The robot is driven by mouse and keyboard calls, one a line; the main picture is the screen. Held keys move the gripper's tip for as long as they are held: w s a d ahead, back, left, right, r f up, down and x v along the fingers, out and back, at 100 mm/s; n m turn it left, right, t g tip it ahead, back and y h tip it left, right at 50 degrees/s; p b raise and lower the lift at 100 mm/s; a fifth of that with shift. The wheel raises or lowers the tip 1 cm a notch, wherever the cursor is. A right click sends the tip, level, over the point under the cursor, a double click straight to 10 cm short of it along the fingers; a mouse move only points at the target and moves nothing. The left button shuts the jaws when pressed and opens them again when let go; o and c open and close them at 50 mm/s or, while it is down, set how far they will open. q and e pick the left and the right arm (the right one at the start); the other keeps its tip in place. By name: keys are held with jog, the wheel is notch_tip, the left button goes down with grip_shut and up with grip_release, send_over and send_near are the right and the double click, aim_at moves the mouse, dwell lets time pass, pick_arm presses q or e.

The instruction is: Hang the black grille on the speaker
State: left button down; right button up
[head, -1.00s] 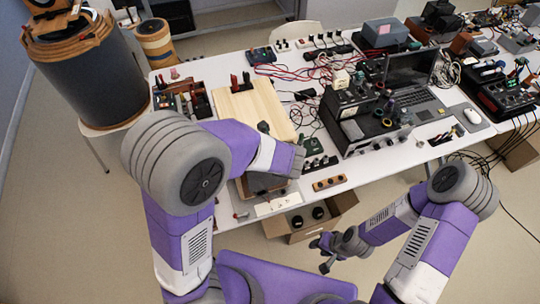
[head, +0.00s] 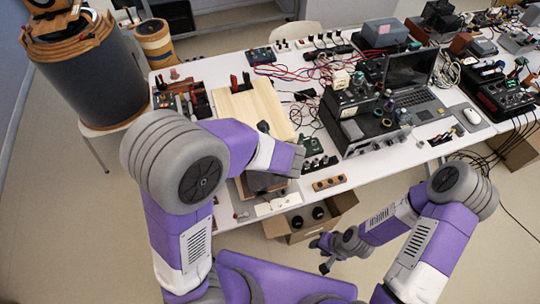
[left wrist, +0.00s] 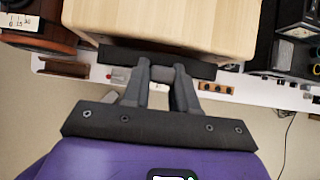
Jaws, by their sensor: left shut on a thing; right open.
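The speaker is a pale wooden box (head: 262,104) on the table; its wood also fills the top of the left wrist view (left wrist: 165,25). The black grille (left wrist: 117,56) shows nearly edge-on as a dark bar along the speaker's near edge. My left gripper (left wrist: 162,71) is shut on the middle of the grille. Whether the grille touches the speaker, I cannot tell. In the head view my left forearm hides the left gripper and most of the speaker's near side. My right gripper (head: 326,254) is open and empty, low in front of the table.
A black instrument (head: 358,122) and a laptop (head: 412,92) stand right of the speaker, with red cables behind. Connector strips (head: 330,182) lie by the table's front edge. An open cardboard box (head: 340,205) is below it. The floor at lower right is mostly clear.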

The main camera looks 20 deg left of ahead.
pick_arm(q)
jog(key=shift+w+a, duration=0.2)
jog(key=shift+w, duration=0.15)
dwell(0.6)
jog(key=shift+f+b, duration=0.6)
dwell(1.4)
jog(key=c, duration=0.8)
grip_release()
